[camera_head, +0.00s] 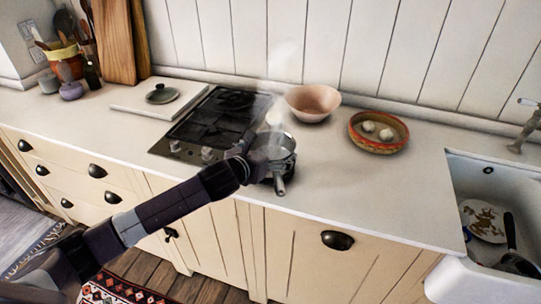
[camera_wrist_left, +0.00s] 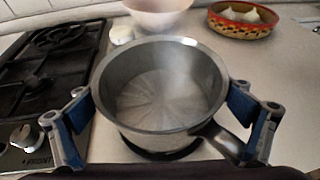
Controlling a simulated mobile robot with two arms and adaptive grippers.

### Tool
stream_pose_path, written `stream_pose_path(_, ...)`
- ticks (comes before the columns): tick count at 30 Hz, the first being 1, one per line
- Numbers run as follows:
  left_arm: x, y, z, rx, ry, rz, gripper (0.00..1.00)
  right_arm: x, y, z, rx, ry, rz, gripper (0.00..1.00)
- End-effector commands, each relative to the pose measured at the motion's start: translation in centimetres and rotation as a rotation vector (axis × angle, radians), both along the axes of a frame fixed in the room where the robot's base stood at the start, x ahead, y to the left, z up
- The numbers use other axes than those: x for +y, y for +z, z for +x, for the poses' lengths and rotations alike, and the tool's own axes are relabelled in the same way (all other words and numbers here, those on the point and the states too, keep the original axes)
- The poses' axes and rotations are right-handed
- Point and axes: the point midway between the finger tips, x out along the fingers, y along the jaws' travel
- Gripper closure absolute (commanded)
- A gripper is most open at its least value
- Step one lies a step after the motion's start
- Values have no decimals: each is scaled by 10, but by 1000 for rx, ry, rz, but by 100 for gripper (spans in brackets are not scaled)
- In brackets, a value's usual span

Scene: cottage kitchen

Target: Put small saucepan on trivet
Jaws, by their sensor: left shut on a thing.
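The small saucepan (camera_head: 284,143) is a grey metal pot with steam rising from it, at the counter's front edge just right of the hob. In the left wrist view the saucepan (camera_wrist_left: 160,85) is upright, with a finger on each side. My left gripper (camera_head: 262,160) is shut on it; the arm hides part of the pan in the head view. A dark round trivet (camera_wrist_left: 165,153) shows directly under the pan, mostly hidden by it. I cannot tell whether the pan's base touches it. The pan's handle points toward the front. My right gripper is not in view.
The black hob (camera_head: 215,120) is close on the left. A pink bowl (camera_head: 313,102) and a painted dish (camera_head: 379,131) with white pieces stand behind and to the right. A sink (camera_head: 490,205) is far right. The counter (camera_head: 390,190) between is clear.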

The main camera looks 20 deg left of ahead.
Motion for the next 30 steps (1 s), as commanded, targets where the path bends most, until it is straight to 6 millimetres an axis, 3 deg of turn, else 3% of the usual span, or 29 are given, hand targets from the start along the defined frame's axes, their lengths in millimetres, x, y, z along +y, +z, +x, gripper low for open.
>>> stream_pose_path(3,-1,-14,0,-3,-1,-3,51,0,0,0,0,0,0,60)
stream_pose_path(14,0,-18,1,-6,-1,0,51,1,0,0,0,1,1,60)
stream_pose_path(15,0,-21,0,0,0,1,4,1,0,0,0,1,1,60)
stream_pose_path(16,0,-21,0,0,0,1,0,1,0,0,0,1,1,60)
stream_pose_path(30,1,-16,-6,0,-1,1,0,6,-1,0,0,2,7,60)
